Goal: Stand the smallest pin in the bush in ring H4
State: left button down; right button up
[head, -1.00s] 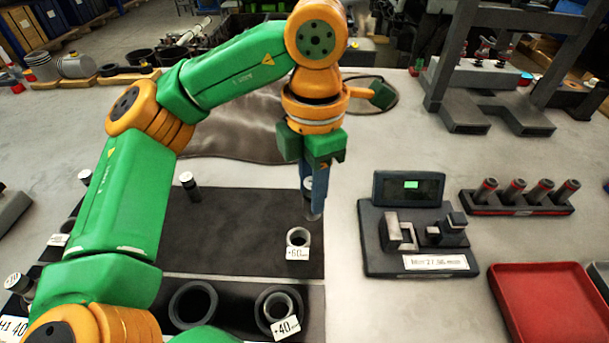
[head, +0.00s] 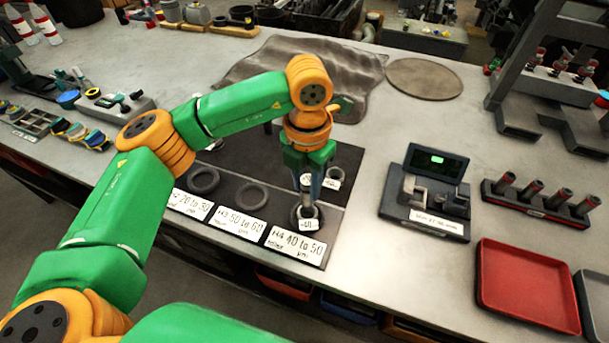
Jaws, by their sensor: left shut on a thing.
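My left gripper (head: 310,187) is shut on a slim grey pin (head: 306,198) with a pale cap, pointing down. The pin's lower end is at the bush (head: 308,212) with a white tag, which stands inside the dark ring H4 (head: 293,216). I cannot tell whether the tip is inside the bush or just above it. The label reading H4 40 to 50 (head: 295,244) lies in front of that ring. My right gripper is not in view.
Two other dark rings (head: 251,196) lie left along the mat. Another tagged bush (head: 335,174) stands close behind and right of my gripper. A gauge with a display (head: 435,163), a rack of dark pegs (head: 540,200) and a red tray (head: 527,287) are to the right.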

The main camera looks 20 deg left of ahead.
aim_at(307, 204)
pick_arm(q)
jog(key=shift+w+a+f+b, duration=0.1)
jog(key=shift+w+f+b, duration=0.25)
jog(key=shift+f, duration=0.25)
jog(key=shift+w+f+b, duration=0.3)
jog(key=shift+w+f, duration=0.05)
jog(key=shift+f, duration=0.2)
jog(key=shift+s+f+b, duration=0.15)
jog(key=shift+f+b, duration=0.4)
jog(key=shift+f, duration=0.2)
notch_tip(307, 204, down, 4)
jog(key=b, duration=0.3)
jog(key=shift+r, duration=0.25)
jog(key=shift+f+b, duration=0.45)
jog(key=shift+f, duration=0.1)
